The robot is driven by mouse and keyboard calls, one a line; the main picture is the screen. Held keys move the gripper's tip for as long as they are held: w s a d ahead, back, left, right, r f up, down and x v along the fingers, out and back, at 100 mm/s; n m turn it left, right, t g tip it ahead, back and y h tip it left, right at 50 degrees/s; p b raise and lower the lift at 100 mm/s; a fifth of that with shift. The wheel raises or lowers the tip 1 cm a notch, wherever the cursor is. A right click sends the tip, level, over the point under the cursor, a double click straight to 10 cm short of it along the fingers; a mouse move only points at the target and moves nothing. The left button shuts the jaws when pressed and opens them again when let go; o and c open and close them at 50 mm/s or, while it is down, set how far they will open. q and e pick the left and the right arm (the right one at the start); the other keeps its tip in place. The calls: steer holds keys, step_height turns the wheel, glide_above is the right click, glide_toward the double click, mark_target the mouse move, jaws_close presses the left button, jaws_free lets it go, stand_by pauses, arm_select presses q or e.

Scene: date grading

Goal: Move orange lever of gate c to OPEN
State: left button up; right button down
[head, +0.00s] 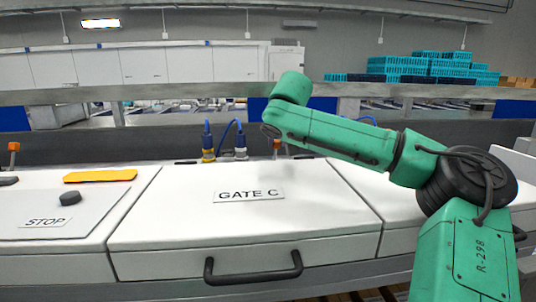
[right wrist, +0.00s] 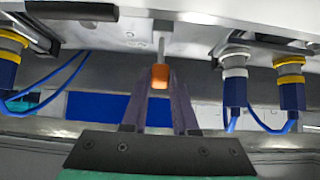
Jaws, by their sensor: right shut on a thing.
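The GATE C label (head: 248,194) lies on a white sloped housing with a black handle (head: 253,270) at its front. The orange lever (head: 277,144) of gate C stands at the housing's back edge, partly hidden behind my right arm. In the right wrist view, its orange grip (right wrist: 160,76) on a thin metal rod sits between the fingers of my right gripper (right wrist: 160,88), which is shut on it. In the head view the right fingers are hidden behind the arm. No OPEN marking is readable. My left gripper is not in view.
Yellow and white connectors with blue cables (head: 208,142) stand just left of the lever. Another orange lever (head: 13,147) is at the far left. A STOP label (head: 46,222), a black knob (head: 70,198) and a yellow plate (head: 100,176) lie on the left housing. Teal crates (head: 430,66) are stacked behind.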

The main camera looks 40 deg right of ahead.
steer(key=shift+s+a+f+b, duration=0.15)
steer(key=shift+s+f+b, duration=0.1)
steer(key=shift+b, duration=0.1)
steer(key=shift+t, duration=0.3)
steer(key=c, duration=0.7)
jaws_free()
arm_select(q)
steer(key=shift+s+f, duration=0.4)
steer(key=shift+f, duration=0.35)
arm_select(e)
steer(key=shift+a+r, duration=0.1)
steer(key=shift+s+r, duration=0.1)
arm_select(q)
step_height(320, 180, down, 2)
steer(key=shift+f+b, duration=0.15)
steer(key=shift+b, duration=1.05)
arm_select(e)
steer(key=v, duration=1.4)
steer(key=shift+a, duration=0.3)
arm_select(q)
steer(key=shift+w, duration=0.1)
